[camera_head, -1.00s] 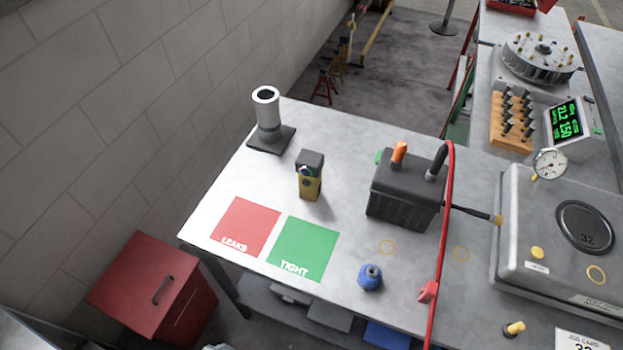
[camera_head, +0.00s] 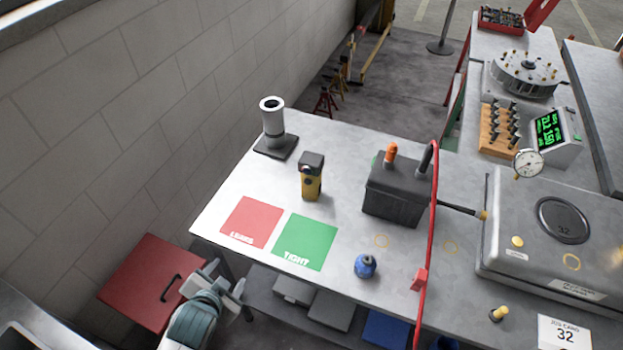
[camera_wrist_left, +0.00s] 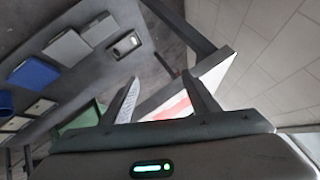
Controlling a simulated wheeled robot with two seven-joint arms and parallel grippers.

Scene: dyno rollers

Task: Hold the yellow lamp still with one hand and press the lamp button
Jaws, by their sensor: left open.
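The yellow lamp (camera_head: 311,183) stands upright on the grey workbench, with a dark head on a yellow body. I cannot make out its button clearly at this size. My left gripper (camera_head: 229,281) is open and empty in the head view, low and left of the bench's front edge, well short of the lamp. In the left wrist view its two fingers (camera_wrist_left: 160,80) are spread apart, with the bench edge and part of the red mat beyond them. The lamp does not show in the wrist view. My right gripper is not in view.
The workbench (camera_head: 344,284) has a red mat (camera_head: 252,218) and a green mat (camera_head: 306,240) in front of the lamp. A metal cylinder on a dark base (camera_head: 273,122) stands behind it. A red cabinet (camera_head: 150,278) is at lower left.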

